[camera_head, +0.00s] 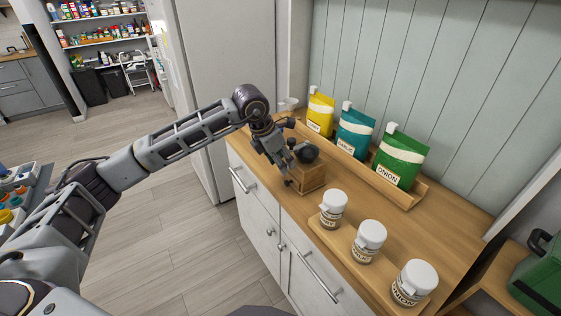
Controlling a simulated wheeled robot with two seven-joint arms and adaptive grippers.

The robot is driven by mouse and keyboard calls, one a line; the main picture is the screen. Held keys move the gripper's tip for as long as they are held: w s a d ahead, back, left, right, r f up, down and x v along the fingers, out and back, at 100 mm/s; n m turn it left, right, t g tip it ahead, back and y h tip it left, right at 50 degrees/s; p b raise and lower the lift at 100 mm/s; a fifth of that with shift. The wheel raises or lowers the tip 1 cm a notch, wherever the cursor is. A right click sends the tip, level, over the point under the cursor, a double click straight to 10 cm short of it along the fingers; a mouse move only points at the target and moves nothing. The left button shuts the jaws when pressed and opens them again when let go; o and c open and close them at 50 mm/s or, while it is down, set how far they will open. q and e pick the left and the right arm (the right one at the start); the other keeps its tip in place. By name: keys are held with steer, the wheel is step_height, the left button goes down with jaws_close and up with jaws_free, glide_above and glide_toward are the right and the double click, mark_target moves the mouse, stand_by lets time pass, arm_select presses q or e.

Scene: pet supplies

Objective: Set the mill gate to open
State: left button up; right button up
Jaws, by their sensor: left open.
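The mill (312,178) stands on the wooden counter, with a wooden box body and a dark rounded top. My left gripper (290,172) is open and reaches down at the left side of the mill, partly covering it. I cannot tell whether its fingers touch the mill. The mill gate is too small and too covered to make out, so its setting cannot be read. My right gripper is not in view.
Three white-lidded jars (369,242) stand on a wooden board in front of the mill. Yellow (320,110), teal (355,133) and green (400,158) pouches stand in a wooden rack behind it. A green case (540,275) sits at the far right.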

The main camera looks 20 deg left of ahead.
arm_select(q)
steer(key=v, duration=1.1)
steer(key=shift+s+r, duration=0.15)
steer(key=shift+r, duration=0.15)
steer(key=shift+a, duration=0.1)
